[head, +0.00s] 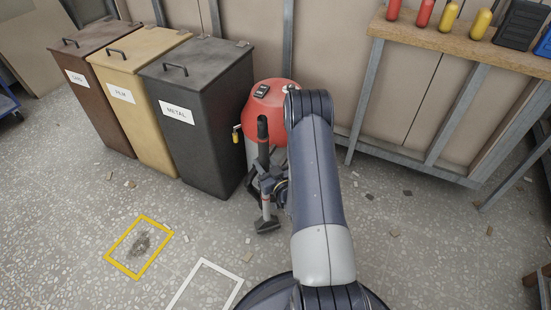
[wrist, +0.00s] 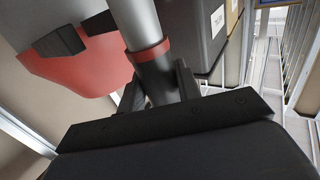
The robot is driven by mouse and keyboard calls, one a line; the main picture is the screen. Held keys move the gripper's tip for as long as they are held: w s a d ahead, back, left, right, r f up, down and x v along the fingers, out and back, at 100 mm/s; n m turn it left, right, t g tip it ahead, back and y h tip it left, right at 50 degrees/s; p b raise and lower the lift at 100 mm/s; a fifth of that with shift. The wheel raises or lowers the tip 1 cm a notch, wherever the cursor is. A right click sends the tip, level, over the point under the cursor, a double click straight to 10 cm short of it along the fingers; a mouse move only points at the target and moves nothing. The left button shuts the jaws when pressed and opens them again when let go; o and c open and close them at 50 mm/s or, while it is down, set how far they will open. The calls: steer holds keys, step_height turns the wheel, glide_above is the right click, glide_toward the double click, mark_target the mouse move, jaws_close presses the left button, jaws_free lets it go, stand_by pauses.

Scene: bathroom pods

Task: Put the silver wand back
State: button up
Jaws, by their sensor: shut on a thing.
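The silver wand (head: 266,208) stands roughly upright in front of the red-topped vacuum (head: 276,98), with a black grip at its upper end and a dark floor nozzle at its lower end. My gripper (head: 270,184) is beside the wand, partly hidden by my arm. In the wrist view the silver tube (wrist: 136,25) with a red ring runs down between the fingers of my gripper (wrist: 160,90), which is shut on its dark section. The vacuum's red body (wrist: 85,78) is close behind. I cannot tell whether the nozzle touches the floor or whether a holder bears the wand.
Three lidded bins stand left of the vacuum: brown (head: 105,90), tan (head: 135,105) and dark grey METAL (head: 195,125). A wooden shelf (head: 450,40) with red and yellow items is at right. A yellow floor square (head: 121,266) frames a dark stain. Small debris dots the otherwise open floor.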

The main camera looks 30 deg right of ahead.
steer(key=w+d+f+b, duration=0.2)
steer(key=w+d+f, duration=0.1)
steer(key=w+d, duration=0.2)
steer(key=shift+d+f+b, duration=0.2)
steer(key=shift+d+b, duration=0.1)
steer(key=shift+d, duration=0.5)
steer(key=shift+w, duration=0.1)
steer(key=shift+f, duration=0.15)
steer(key=o, duration=1.1)
steer(key=shift+c, duration=0.2)
steer(key=s+p, duration=0.2)
steer(key=s, duration=1)
steer(key=shift+d, duration=0.4)
